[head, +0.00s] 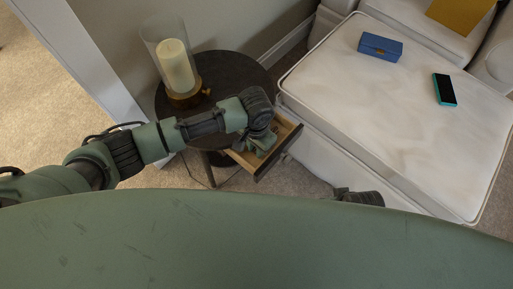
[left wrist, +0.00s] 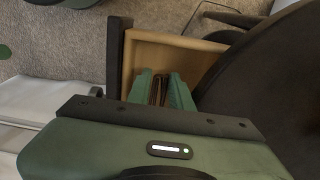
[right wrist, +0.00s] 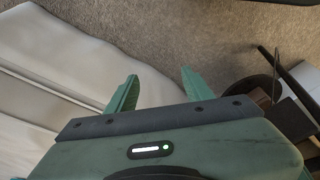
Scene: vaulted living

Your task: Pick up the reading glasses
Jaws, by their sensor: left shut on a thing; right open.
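My left gripper (head: 262,144) reaches down into the open wooden drawer (head: 290,137) of the dark round side table (head: 237,67). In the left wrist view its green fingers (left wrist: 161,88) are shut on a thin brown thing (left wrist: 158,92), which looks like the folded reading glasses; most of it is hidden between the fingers. It is inside the drawer walls (left wrist: 150,42). My right gripper (right wrist: 158,80) is open and empty above the carpet beside the sofa; in the head view only part of that arm shows past my green body.
A glass candle holder with a cream candle (head: 177,66) stands on the side table. The white sofa seat (head: 400,105) is close on the right, bearing a blue case (head: 380,47) and a dark phone with a teal edge (head: 444,90). A yellow cushion (head: 460,13) lies behind.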

